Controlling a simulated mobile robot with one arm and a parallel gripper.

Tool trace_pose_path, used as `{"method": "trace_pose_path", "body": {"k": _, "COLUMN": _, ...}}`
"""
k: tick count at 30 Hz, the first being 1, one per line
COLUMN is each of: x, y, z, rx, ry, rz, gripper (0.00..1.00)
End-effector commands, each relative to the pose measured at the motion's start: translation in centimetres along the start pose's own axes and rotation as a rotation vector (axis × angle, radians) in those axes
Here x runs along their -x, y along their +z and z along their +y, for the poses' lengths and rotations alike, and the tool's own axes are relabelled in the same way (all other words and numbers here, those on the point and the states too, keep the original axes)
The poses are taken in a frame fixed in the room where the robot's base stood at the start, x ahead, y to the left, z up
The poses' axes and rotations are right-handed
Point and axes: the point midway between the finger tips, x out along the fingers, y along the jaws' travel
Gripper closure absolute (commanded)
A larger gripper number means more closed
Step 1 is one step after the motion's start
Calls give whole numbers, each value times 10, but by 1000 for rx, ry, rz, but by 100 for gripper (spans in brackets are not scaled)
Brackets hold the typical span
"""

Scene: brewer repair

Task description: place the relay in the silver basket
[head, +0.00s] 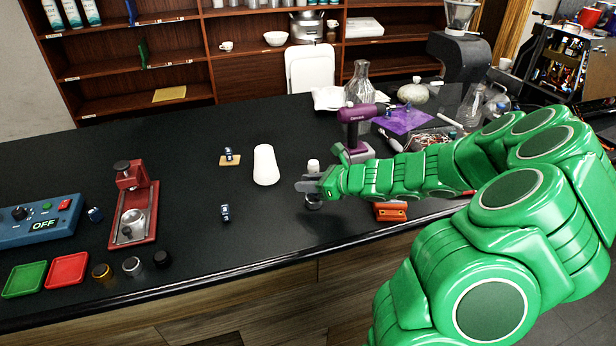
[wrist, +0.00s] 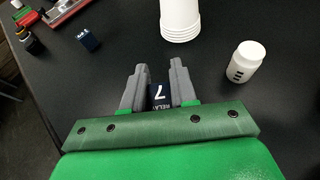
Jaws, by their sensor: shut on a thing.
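My gripper (head: 308,186) is above the black counter, right of the white cup stack. In the wrist view its grey fingers (wrist: 159,82) are shut on a dark blue relay (wrist: 160,97) with a white 7 and lettering. The held relay cannot be made out in the head view. A small silver round piece (head: 132,265), which may be the silver basket, stands at the front left between a gold one (head: 102,271) and a black one (head: 161,258). A silver cup (head: 133,222) sits in the red press stand (head: 152,205). My gripper is far right of both.
Other small blue parts stand on the counter (head: 225,212), on a tan pad (head: 230,160) and by the blue OFF box (head: 40,220). The white cup stack (head: 265,165) stands between my gripper and the left side. A white bottle (wrist: 246,60) is close right of my gripper.

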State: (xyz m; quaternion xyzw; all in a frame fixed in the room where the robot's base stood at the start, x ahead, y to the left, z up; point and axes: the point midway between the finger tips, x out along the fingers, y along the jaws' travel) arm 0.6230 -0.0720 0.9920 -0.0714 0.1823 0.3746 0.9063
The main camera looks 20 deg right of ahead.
Motion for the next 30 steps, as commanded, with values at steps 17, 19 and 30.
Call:
{"method": "trace_pose_path", "body": {"k": 17, "x": -2, "y": -6, "z": 0, "rx": 0, "ry": -1, "rz": 0, "gripper": 61}}
{"method": "trace_pose_path", "body": {"k": 19, "x": -2, "y": -6, "z": 0, "rx": 0, "ry": -1, "rz": 0, "gripper": 50}}
{"method": "trace_pose_path", "body": {"k": 30, "x": -2, "y": -6, "z": 0, "rx": 0, "ry": -1, "rz": 0, "gripper": 43}}
